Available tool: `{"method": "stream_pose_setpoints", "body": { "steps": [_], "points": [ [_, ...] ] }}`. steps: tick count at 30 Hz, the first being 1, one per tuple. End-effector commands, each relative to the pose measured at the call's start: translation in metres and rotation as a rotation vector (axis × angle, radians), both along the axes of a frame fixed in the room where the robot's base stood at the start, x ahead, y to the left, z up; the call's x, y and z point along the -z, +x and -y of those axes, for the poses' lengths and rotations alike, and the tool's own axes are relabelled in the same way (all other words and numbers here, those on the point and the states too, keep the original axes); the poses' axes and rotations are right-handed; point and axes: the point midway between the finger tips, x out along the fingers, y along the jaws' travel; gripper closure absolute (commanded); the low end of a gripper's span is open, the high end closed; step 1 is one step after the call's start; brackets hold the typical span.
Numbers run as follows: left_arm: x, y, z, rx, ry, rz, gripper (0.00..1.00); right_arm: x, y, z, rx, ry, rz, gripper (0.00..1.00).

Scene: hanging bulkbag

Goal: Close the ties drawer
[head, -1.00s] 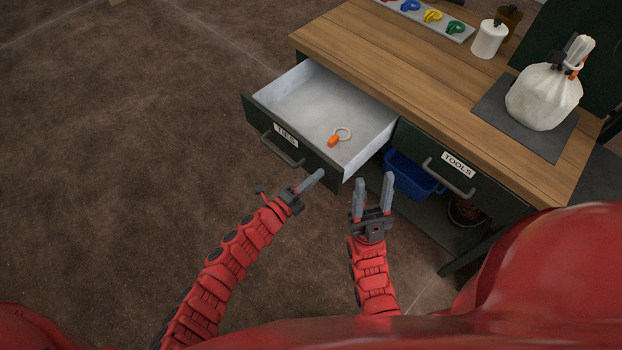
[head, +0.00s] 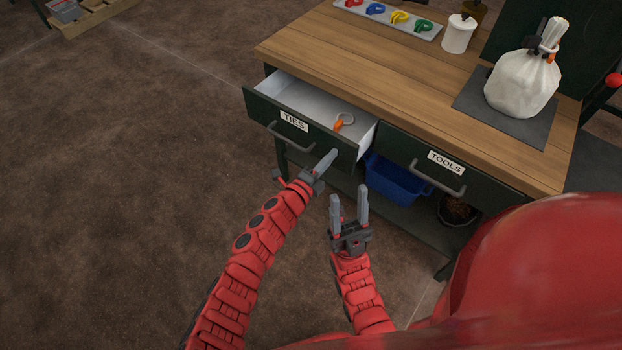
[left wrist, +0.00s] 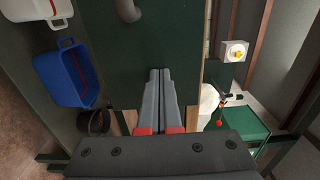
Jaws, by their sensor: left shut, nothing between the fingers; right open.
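The ties drawer (head: 262,118) is dark green with a TIES label and a grey bar handle (head: 290,137). It stands partly open, its pale inside showing with an orange and white tie (head: 342,122) in it. My left gripper (head: 328,163) is shut and empty, its fingertips at the lower right part of the drawer front; I cannot tell for sure whether they touch. In the left wrist view the shut fingers (left wrist: 160,90) lie before a dark green panel. My right gripper (head: 349,205) is open and empty, below the drawer and in front of the bench.
The closed TOOLS drawer (head: 408,155) is to the right. A blue bin (head: 395,180) sits on the shelf beneath. The wooden top (head: 350,70) holds a tray of coloured ties (head: 388,17), a white canister (head: 459,34) and a white bag (head: 522,84).

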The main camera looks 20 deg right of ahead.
Motion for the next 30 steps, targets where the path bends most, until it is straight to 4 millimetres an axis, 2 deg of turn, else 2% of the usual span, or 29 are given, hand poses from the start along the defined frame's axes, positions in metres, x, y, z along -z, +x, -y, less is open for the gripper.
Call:
{"method": "stream_pose_setpoints", "body": {
  "steps": [1, 3, 12, 21, 30],
  "points": [
    [0.003, 0.009, 0.014, 0.000, -0.006, 0.003, 1.00, 0.013, 0.000, 0.000, 0.000, 0.000, 0.000, 0.53],
    [0.004, 0.020, 0.028, -0.001, -0.003, 0.002, 1.00, 0.022, 0.000, 0.000, 0.000, 0.000, 0.000, 0.53],
    [0.003, 0.054, 0.074, 0.001, -0.005, 0.002, 1.00, 0.058, 0.000, 0.000, 0.000, 0.000, 0.000, 0.53],
    [0.003, 0.073, 0.098, -0.002, -0.001, -0.001, 1.00, 0.081, 0.000, 0.000, 0.000, 0.000, 0.000, 0.53],
    [-0.002, 0.078, 0.106, -0.001, -0.002, 0.003, 1.00, 0.085, 0.000, 0.000, 0.000, 0.000, 0.000, 0.53]
  ]
}}
